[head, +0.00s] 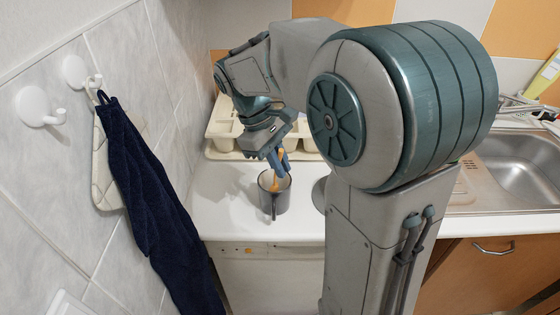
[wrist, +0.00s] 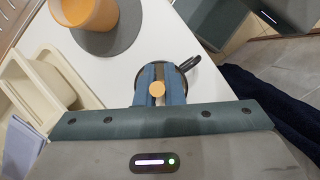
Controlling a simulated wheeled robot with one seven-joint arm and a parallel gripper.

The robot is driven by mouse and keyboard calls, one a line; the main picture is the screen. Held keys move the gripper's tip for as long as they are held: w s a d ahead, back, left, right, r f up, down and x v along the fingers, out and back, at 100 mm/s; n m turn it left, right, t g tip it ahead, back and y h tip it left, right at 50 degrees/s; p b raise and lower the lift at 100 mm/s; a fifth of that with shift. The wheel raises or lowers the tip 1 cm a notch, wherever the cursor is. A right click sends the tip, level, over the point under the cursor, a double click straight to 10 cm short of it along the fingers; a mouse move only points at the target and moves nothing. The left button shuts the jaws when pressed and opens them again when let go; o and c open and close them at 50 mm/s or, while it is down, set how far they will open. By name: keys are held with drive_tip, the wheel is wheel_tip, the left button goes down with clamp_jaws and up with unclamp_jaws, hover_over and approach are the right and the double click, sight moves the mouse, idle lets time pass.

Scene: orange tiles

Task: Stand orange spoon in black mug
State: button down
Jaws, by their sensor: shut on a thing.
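The black mug (head: 281,198) stands upright on the white counter near its front edge, and shows dark grey in the head view. The mug also shows in the wrist view (wrist: 186,76), partly hidden behind my fingers, with its handle to the upper right. My gripper (head: 279,163) is right above the mug and points down. It is shut on the orange spoon (head: 280,178), whose lower part reaches down at the mug's opening. In the wrist view the spoon's round end (wrist: 156,89) shows between the blue fingers. The spoon's lower tip is hidden.
A cream drying rack (head: 220,124) stands behind the mug. An orange container (wrist: 90,12) on a grey round mat (wrist: 122,36) is near the mug in the wrist view. A dark towel (head: 150,195) hangs at the left wall; a steel sink (head: 525,170) is at the right.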

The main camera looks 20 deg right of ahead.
drive_tip(key=c, duration=1.5)
unclamp_jaws()
drive_tip(key=shift+r, duration=0.1)
drive_tip(key=p+v, duration=0.1)
drive_tip(key=v, duration=1.2)
drive_tip(key=shift+w+a+r, duration=0.1)
drive_tip(key=shift+a+r, duration=0.1)
drive_tip(key=shift+r, duration=0.05)
drive_tip(key=s+d+f+m+t+y, duration=0.1)
drive_tip(key=s+f+m+t, duration=0.1)
drive_tip(key=s+f, duration=0.2)
drive_tip(key=s+d+f+m+t+y, duration=0.1)
drive_tip(key=s+f+m+t, duration=0.1)
drive_tip(key=s+f, duration=0.3)
drive_tip(key=s+d+f+m+t+y, duration=0.1)
drive_tip(key=s+f+m, duration=0.2)
drive_tip(key=s+f, duration=0.2)
drive_tip(key=shift+s+d+f+t, duration=0.2)
drive_tip(key=shift+s+d+t, duration=0.1)
drive_tip(key=shift+s+t, duration=0.15)
